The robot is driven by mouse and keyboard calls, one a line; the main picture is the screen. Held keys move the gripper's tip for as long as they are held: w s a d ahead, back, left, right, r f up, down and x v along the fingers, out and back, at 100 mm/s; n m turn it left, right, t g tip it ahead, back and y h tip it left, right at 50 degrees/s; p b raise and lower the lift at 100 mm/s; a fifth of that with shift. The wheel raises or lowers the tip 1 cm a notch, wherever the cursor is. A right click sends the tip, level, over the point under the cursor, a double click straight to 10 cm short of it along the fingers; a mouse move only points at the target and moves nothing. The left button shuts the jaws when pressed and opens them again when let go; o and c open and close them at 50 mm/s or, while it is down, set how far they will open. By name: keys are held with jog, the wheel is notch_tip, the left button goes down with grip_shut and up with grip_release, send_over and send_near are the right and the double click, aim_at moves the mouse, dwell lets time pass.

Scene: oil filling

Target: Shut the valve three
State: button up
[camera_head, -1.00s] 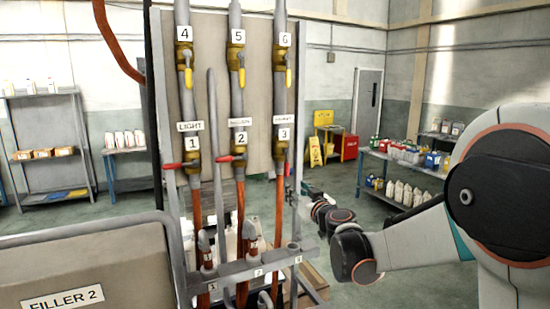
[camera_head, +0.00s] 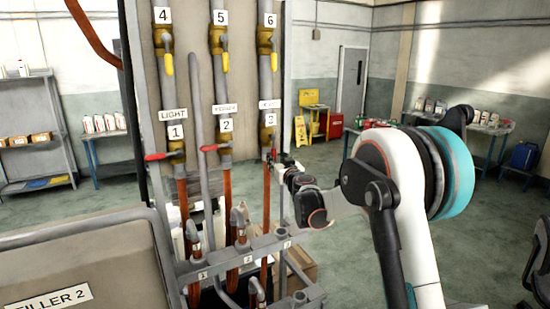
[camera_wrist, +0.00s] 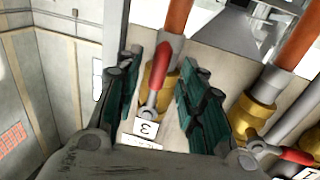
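Valve three sits on the right-hand pipe of the panel, at the brass body under the label 3 (camera_head: 270,120). In the wrist view its red handle (camera_wrist: 160,72) lies roughly along the pipe, beside the upside-down label 3 (camera_wrist: 146,128). My gripper (camera_head: 278,157) is at valve three from the right and hides most of the handle in the head view. In the wrist view my gripper (camera_wrist: 162,82) is open, with one dark green finger on each side of the handle. Gaps show between the handle and both fingers.
Valve two's red handle (camera_head: 214,148) and valve one's red handle (camera_head: 164,156) stand crosswise to their pipes. Yellow handles (camera_head: 274,62) hang above. A grey pipe rack (camera_head: 240,255) stands below my gripper. Open floor lies right of the panel.

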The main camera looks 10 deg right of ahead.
jog(key=shift+w+a, duration=0.15)
jog(key=shift+w, duration=1.2)
grip_shut()
jog(key=shift+a, duration=0.1)
jog(key=s+a+r+m+g+y, duration=0.1)
jog(key=a+r+m, duration=0.2)
jog(key=m, duration=0.5)
jog(key=s+a+r+m+g+y+b, duration=0.1)
jog(key=a+r+m, duration=0.2)
jog(key=m, duration=0.5)
jog(key=shift+a+r+g+y, duration=0.3)
jog(key=shift+r+g, duration=0.1)
jog(key=shift+r, duration=0.5)
jog(key=shift+s, duration=0.1)
